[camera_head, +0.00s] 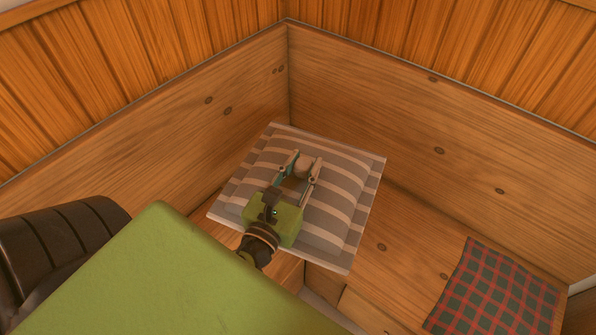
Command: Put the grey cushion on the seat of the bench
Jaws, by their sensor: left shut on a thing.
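The grey cushion (340,185) has light stripes and a pale flat border. It is in the middle of the head view, over the inner corner of the wooden corner bench (400,235). My left gripper (304,165) lies over the cushion's top, its fingers shut on a pinch of the cushion's cloth near the middle. The gripper's green body hides part of the cushion. I cannot tell whether the cushion's underside touches the seat. My right gripper is not in view.
A red and green checked cloth (495,290) lies on the seat at the right. The wooden backrests (400,120) meet in the corner behind the cushion. A dark ribbed rounded thing (65,240) is at the left edge. Bare seat shows between the cushion and the cloth.

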